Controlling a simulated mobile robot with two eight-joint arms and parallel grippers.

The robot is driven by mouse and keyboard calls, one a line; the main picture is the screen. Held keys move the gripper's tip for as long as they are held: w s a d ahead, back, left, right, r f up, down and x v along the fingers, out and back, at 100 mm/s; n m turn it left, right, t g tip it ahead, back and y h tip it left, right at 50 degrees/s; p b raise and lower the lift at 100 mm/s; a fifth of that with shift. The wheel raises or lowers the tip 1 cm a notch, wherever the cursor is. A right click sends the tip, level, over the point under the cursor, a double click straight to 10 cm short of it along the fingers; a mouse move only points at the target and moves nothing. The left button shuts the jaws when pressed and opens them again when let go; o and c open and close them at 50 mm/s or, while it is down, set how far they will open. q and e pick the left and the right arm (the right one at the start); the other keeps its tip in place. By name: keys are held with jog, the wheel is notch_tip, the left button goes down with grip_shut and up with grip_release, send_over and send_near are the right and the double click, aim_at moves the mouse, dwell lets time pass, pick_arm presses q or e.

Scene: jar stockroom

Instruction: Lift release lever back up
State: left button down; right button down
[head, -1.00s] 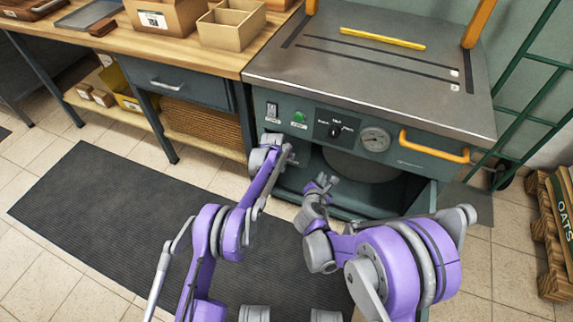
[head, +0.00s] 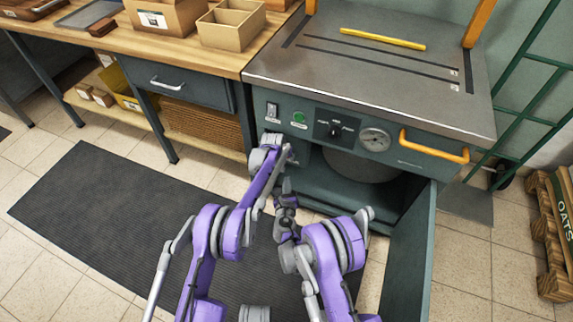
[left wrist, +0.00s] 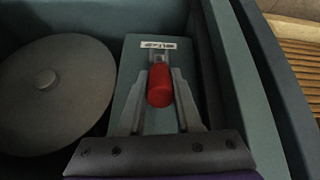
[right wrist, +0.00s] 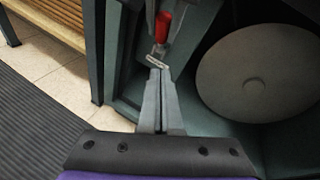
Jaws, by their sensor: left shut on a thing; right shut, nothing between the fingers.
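The release lever's red handle (left wrist: 160,86) stands in front of a narrow green panel with a small white label (left wrist: 158,44), inside the open machine cabinet. My left gripper (left wrist: 160,72) is shut on the handle, one finger on each side of it. The handle also shows at the top of the right wrist view (right wrist: 162,25); in the head view it is hidden. My right gripper (right wrist: 158,72) is shut and empty, its fingertips a little below the handle and the label in that view. In the head view the right gripper (head: 286,186) is just below the left wrist.
The machine (head: 370,75) has an open door (head: 408,255) at the right and an orange handle (head: 435,147). A large round disc (left wrist: 52,95) is beside the lever panel. A workbench (head: 215,62) stands at left; a dark mat (head: 110,205) covers the floor.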

jog(key=w, duration=0.8)
jog(key=shift+w+a+r, duration=0.15)
jog(key=shift+a+r, duration=0.1)
jog(key=shift+a, duration=0.15)
